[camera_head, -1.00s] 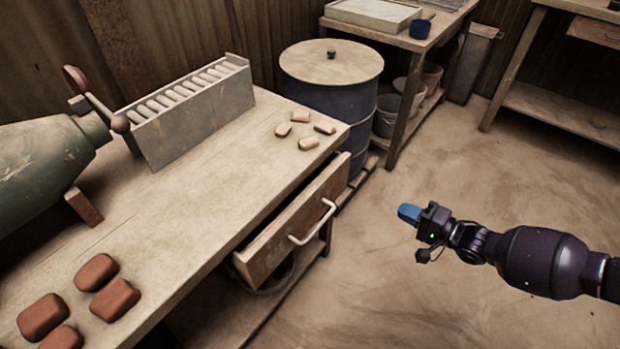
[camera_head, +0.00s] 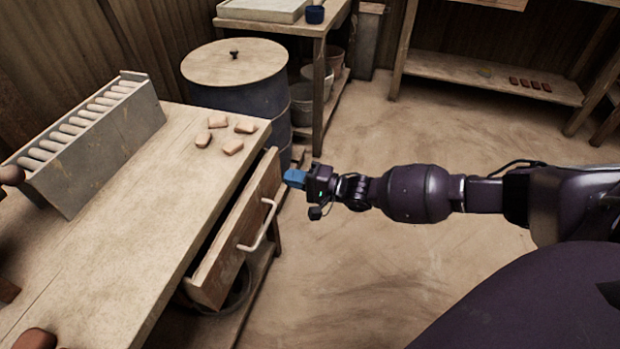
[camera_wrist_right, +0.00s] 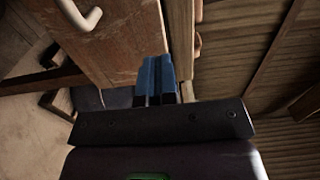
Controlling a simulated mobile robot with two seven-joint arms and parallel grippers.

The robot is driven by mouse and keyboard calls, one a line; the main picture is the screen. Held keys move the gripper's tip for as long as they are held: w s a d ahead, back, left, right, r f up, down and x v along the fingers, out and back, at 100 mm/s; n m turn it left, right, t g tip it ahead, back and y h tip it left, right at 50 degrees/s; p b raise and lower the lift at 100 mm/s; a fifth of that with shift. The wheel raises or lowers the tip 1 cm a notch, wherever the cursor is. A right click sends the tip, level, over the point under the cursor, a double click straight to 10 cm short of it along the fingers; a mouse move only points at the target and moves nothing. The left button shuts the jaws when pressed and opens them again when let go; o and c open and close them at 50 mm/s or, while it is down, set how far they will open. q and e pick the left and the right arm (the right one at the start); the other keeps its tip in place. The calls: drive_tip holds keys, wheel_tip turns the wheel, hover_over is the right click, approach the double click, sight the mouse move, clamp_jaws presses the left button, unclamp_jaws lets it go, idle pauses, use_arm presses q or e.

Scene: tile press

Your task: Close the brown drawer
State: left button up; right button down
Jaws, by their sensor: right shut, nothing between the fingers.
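The brown drawer (camera_head: 240,235) stands pulled out from the right side of the wooden workbench (camera_head: 120,250), with its pale curved handle (camera_head: 262,228) facing right. My right gripper (camera_head: 292,178) is shut and empty, its blue fingertips close to the far end of the drawer front, beyond the handle. In the right wrist view the blue fingers (camera_wrist_right: 156,78) point at the drawer front (camera_wrist_right: 120,40), and the handle (camera_wrist_right: 82,14) is at upper left. I cannot tell whether the fingertips touch the drawer. My left gripper is not in view.
A grey rack of pale rolls (camera_head: 90,140) and several small pinkish pieces (camera_head: 232,146) sit on the workbench. A blue barrel with a wooden lid (camera_head: 240,100) stands behind it. A shelf table (camera_head: 490,80) is at the back. The floor (camera_head: 370,270) right of the drawer is clear.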

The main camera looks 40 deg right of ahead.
sight(266, 172)
drive_tip(key=x, duration=0.3)
drive_tip(key=shift+w+a+f+b, duration=0.15)
drive_tip(key=shift+w+a+b, duration=0.1)
drive_tip(key=shift+a+b, duration=0.05)
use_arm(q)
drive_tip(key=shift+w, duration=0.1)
use_arm(e)
drive_tip(key=shift+w+a, duration=0.3)
drive_tip(key=shift+w, duration=0.15)
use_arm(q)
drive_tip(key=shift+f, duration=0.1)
use_arm(e)
drive_tip(key=shift+w+a, duration=0.2)
drive_tip(key=shift+b+x, duration=0.45)
drive_tip(key=shift+x, duration=0.35)
drive_tip(key=shift+w+a, duration=0.15)
drive_tip(key=shift+w, duration=0.1)
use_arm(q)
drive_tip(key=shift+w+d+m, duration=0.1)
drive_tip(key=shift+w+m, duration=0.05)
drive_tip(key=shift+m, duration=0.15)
use_arm(e)
drive_tip(key=shift+s, duration=0.1)
